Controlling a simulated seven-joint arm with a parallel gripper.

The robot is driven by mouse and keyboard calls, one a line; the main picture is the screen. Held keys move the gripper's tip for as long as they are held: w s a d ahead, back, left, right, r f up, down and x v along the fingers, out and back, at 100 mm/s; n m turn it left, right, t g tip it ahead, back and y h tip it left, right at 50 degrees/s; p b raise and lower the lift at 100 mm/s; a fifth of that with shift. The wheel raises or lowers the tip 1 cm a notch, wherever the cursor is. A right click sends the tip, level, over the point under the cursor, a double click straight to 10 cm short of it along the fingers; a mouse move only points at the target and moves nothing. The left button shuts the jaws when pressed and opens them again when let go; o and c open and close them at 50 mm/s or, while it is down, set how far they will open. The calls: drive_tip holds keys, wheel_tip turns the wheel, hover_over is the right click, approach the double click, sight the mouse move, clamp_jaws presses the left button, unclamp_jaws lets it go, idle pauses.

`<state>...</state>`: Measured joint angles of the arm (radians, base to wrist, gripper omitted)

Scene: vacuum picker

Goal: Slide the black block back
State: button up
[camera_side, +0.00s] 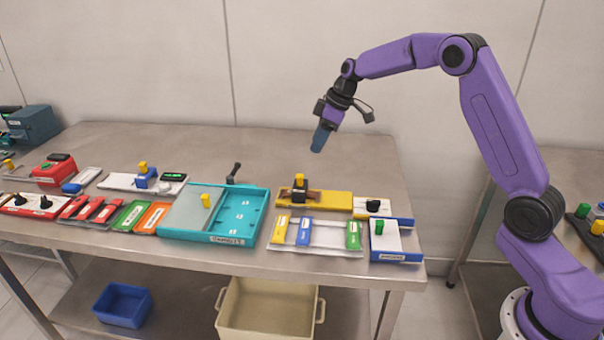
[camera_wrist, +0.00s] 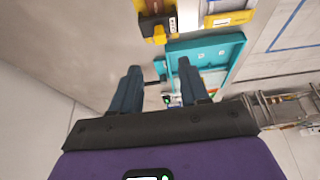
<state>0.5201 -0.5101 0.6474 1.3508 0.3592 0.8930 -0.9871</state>
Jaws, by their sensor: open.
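A black block (camera_side: 299,194) with a yellow knob on top (camera_side: 299,180) sits toward the left part of a yellow base (camera_side: 335,201) near the right end of the table. The block also shows at the top of the wrist view (camera_wrist: 153,24), with its yellow knob below it. My gripper (camera_side: 318,146) is open and empty, pointing down in the air above and behind the yellow base. Both of its dark blue fingers (camera_wrist: 158,72) show apart in the wrist view, and neither touches the block.
In front of the yellow base is a clear tray (camera_side: 325,236) with blue, yellow and green pieces. A blue-and-white box (camera_side: 396,250) stands at the right corner. A teal tray (camera_side: 240,222) and a black lever (camera_side: 234,172) are to the left. The table behind is bare.

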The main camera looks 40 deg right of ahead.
sight(300, 177)
drive_tip(key=x, duration=1.2)
clamp_jaws()
